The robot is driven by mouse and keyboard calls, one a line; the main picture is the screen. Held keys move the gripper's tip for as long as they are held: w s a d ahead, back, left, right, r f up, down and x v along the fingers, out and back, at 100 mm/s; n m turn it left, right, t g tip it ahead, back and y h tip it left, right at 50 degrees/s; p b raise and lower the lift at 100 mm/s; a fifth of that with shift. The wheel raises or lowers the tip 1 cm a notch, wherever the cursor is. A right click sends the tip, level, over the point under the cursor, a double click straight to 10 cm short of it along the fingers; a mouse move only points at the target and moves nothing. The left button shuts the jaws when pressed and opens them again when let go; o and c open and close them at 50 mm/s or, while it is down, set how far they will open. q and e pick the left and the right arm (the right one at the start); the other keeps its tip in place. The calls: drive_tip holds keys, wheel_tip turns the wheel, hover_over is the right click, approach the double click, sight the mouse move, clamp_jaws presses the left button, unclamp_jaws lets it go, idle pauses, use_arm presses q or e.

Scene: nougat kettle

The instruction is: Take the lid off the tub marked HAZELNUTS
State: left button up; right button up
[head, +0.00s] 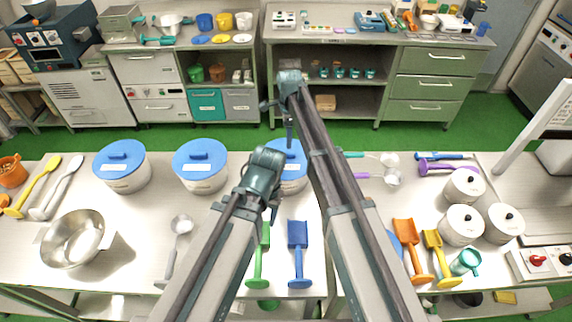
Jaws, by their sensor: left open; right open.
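Three white tubs with blue lids stand in a row: a left tub (128,184), a middle tub (205,186) and a right tub (292,186) partly hidden by my arms. Their labels are too small to read, so I cannot tell which is marked HAZELNUTS. All three lids, the left lid (120,158), middle lid (200,156) and right lid (298,158), are on. My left gripper (272,200) is open, in front of the right tub. My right gripper (289,138) is open over the right tub's lid; contact with it cannot be told.
A steel bowl (73,240) and a ladle (178,240) lie at the left. Green (259,262) and blue (298,260) scoops lie in front of the right tub. White lidded pots (462,224) and orange (412,250) and yellow scoops stand or lie at the right.

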sight(290, 153)
use_arm(q)
drive_tip(key=shift+f+b, duration=0.75)
drive_tip(key=shift+f, duration=0.55)
use_arm(e)
drive_tip(key=shift+f, duration=1.3)
drive_tip(key=f+b, duration=0.5)
drive_tip(key=shift+w+d+f, duration=0.15)
drive_tip(key=shift+d+f, duration=0.05)
drive_tip(key=shift+d, duration=0.05)
drive_tip(key=shift+r, duration=0.15)
drive_tip(key=shift+c, duration=0.4)
use_arm(q)
wheel_tip(290, 153, down, 5)
drive_tip(key=shift+f, duration=0.1)
use_arm(e)
clamp_jaws()
